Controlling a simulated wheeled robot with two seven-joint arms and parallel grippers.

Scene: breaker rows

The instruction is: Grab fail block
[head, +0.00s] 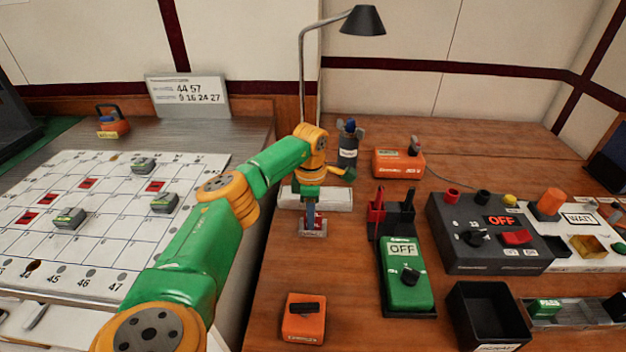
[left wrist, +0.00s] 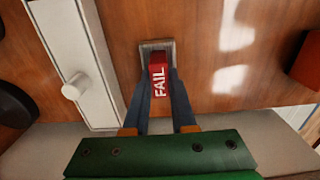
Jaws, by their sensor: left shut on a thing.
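The fail block (left wrist: 158,84) is red with white FAIL lettering, and in the left wrist view it sits between the two blue fingers of my left gripper (left wrist: 160,80). The gripper is shut on it. A small grey holder (left wrist: 146,46) lies right at the block's far end; I cannot tell whether the block still rests in it. In the head view my left gripper (head: 310,217) points down at the holder (head: 314,234), with little of the block showing. My right gripper is in neither view.
A white bar fixture (head: 330,199) lies just behind the gripper. A green OFF tester (head: 406,275) and a black bin (head: 487,312) stand to the right, an orange box (head: 303,320) in front. The number board (head: 120,215) is left. Bare wood surrounds the holder.

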